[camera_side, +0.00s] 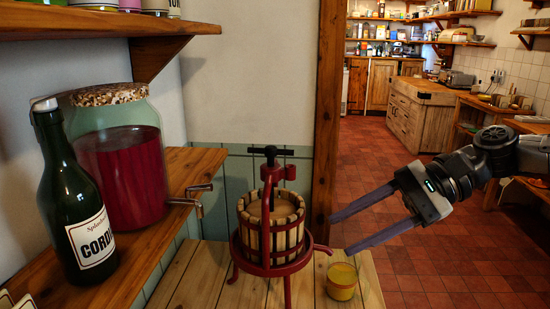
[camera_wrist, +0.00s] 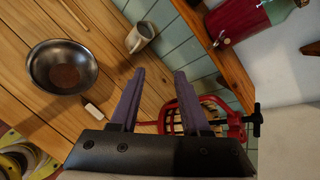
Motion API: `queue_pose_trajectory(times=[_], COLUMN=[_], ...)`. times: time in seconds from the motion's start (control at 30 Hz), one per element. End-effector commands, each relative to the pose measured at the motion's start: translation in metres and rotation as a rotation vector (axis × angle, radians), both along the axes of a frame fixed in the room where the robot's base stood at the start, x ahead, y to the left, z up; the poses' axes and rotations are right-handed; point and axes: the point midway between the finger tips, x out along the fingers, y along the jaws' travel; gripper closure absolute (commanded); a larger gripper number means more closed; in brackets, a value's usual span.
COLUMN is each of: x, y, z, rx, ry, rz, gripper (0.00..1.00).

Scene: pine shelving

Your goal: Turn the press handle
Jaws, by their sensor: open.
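The fruit press (camera_side: 270,228) stands upright on the wooden table, with a slatted wooden basket in a red metal frame. Its black T-shaped press handle (camera_side: 270,152) sits at the top, lying roughly crosswise in the side view. My gripper (camera_side: 340,236) is open and empty, right of the press, with its fingers pointing left and lower than the handle. In the wrist view my gripper (camera_wrist: 158,72) has its two fingers spread. The press (camera_wrist: 236,116) lies right of them there, partly hidden by the right finger, with its black handle (camera_wrist: 256,121) at the right.
A yellow cup (camera_side: 342,281) stands right of the press. A dark bottle (camera_side: 75,200) and red-filled jar (camera_side: 122,165) stand on the left shelf (camera_side: 150,255). A wooden post (camera_side: 328,120) rises behind. The wrist view shows a metal bowl (camera_wrist: 45,66) and a mug (camera_wrist: 141,38).

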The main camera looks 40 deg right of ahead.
Motion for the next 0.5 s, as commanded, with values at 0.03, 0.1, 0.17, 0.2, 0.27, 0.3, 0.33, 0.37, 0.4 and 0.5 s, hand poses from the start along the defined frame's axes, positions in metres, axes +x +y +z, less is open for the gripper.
queue_pose_trajectory(times=[0.03,0.1,0.17,0.2,0.27,0.3,0.33,0.37,0.4,0.5], x=[0.02,0.05,0.079,0.1,0.126,0.142,0.151,0.159,0.168,0.179], y=[0.0,-0.006,-0.021,-0.035,-0.061,-0.078,-0.091,-0.103,-0.117,-0.142], z=[0.009,0.025,0.036,0.042,0.045,0.044,0.043,0.039,0.034,0.017], rx=[0.131,0.33,0.499,0.604,0.734,0.803,0.845,0.875,0.903,0.931], ry=[0.077,0.168,0.23,0.262,0.29,0.3,0.305,0.307,0.311,0.327], rz=[-0.038,-0.093,-0.145,-0.184,-0.24,-0.276,-0.302,-0.328,-0.36,-0.42], gripper=[0.53,0.53,0.53,0.53,0.53,0.53,0.53,0.53,0.53,0.53])
